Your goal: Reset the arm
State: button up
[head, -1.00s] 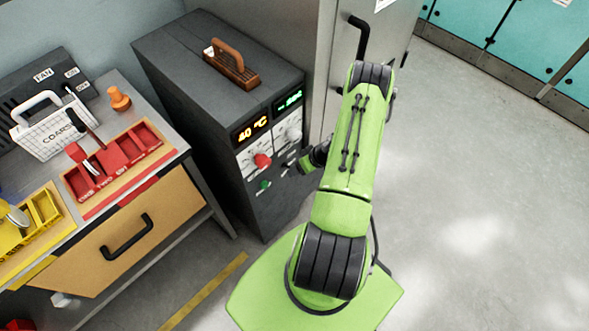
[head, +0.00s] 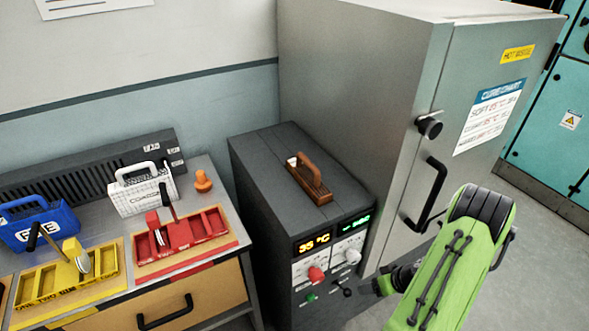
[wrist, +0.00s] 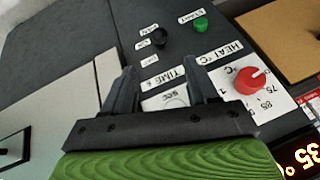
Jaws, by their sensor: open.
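My green arm (head: 450,270) reaches in from the lower right of the head view. My gripper (wrist: 162,78) is open and empty in the wrist view, its two dark fingers apart in front of the control panel (wrist: 172,97). In the head view my gripper (head: 384,284) is small and partly hidden, close to the panel's right side. The panel belongs to a dark grey box unit (head: 270,215) with a red knob (head: 317,274), a green button (head: 310,297) and a lit display (head: 314,243) that appears to read 35 °C. I cannot tell if a finger touches the panel.
A tall grey cabinet (head: 350,90) with a black door handle (head: 432,195) stands behind my arm. At left, a bench holds red (head: 180,240) and yellow (head: 65,275) trays, a white carrier (head: 140,195) and a blue one (head: 38,225). Floor at right is clear.

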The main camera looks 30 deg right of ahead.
jog(key=w+a+r+n+g, duration=0.1)
jog(key=w+a+r, duration=0.1)
jog(key=a+r, duration=0.45)
jog(key=w+a+r+n+h, duration=0.1)
jog(key=w+a+r, duration=0.15)
jog(key=r, duration=0.65)
jog(key=w+a+r+g, duration=0.1)
jog(key=w+a+r, duration=0.1)
jog(key=a+r, duration=0.4)
jog(key=s+a+r+t+h, duration=0.1)
jog(key=s+a+r+t, duration=0.1)
jog(key=s+a+r, duration=0.9)
jog(key=s+r, duration=0.2)
jog(key=s, duration=0.1)
jog(key=shift+s+m+h, duration=0.2)
jog(key=shift+m+h, duration=0.1)
jog(key=shift+m, duration=0.1)
